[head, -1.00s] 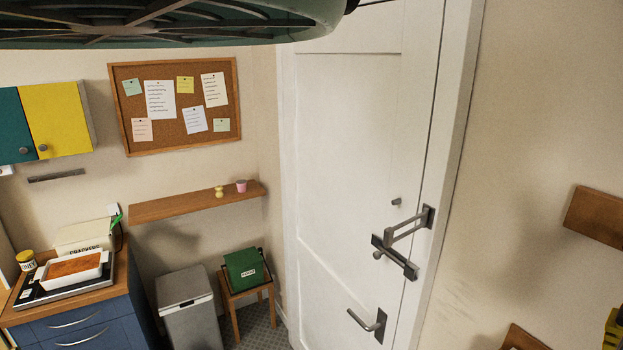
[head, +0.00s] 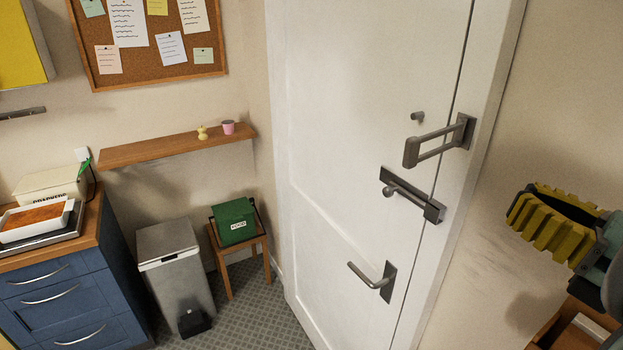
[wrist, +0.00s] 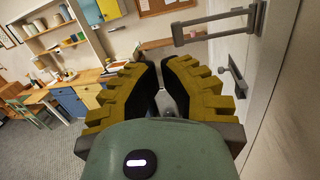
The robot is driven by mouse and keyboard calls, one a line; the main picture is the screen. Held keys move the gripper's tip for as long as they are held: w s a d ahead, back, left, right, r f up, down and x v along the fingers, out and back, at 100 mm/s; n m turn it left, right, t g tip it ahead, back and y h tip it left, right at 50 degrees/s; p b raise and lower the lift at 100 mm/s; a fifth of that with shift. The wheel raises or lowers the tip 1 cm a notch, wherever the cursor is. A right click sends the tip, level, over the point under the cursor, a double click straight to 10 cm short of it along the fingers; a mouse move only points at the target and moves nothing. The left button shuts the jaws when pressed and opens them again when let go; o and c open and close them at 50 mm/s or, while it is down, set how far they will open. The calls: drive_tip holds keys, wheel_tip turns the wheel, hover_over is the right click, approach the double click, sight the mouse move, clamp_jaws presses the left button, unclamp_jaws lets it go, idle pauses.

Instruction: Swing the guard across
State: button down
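The guard (head: 438,143) is a grey metal loop bar hinged on a plate on the door frame. It stands out from the frame into the room, apart from the small stud (head: 417,117) on the white door (head: 360,150). In the wrist view the guard (wrist: 215,28) is at the top right, beyond my fingers. My gripper (head: 522,205), with yellow ribbed fingers, is to the right of the guard, in front of the wall, and not touching it. In the wrist view my gripper (wrist: 161,68) has a narrow gap between its fingertips and nothing in it.
A slide bolt (head: 412,195) and a lever handle (head: 373,279) are on the door below the guard. A wooden piece (head: 558,325) is at the lower right, partly hidden. A bin (head: 176,265) and a green box (head: 234,222) on a stool stand left of the door.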

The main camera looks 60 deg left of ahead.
drive_tip(key=shift+w+a+f+n+t+h, duration=0.2)
drive_tip(key=shift+w+f+t+h, duration=0.1)
drive_tip(key=shift+f, duration=0.25)
drive_tip(key=shift+w+a+f+n+t+h, duration=0.1)
drive_tip(key=shift+w+a+f+t+h, duration=0.15)
drive_tip(key=shift+f, duration=0.25)
drive_tip(key=shift+d, duration=0.1)
drive_tip(key=p, duration=0.8)
approach(410, 161)
drive_tip(key=a, duration=0.6)
drive_tip(key=shift+w+a+r+p, duration=0.2)
drive_tip(key=shift+r+p, duration=0.25)
drive_tip(key=shift+p, duration=0.45)
drive_tip(key=shift+w+a+r+p, duration=0.15)
drive_tip(key=shift+a+r+p, duration=0.05)
drive_tip(key=shift+p, duration=0.9)
drive_tip(key=shift+a+f+p, duration=0.1)
drive_tip(key=shift+a+p, duration=0.2)
drive_tip(key=shift+p, duration=0.75)
drive_tip(key=shift+s+a+f+p, duration=0.4)
drive_tip(key=shift+f+p, duration=0.2)
drive_tip(key=shift+p, duration=0.3)
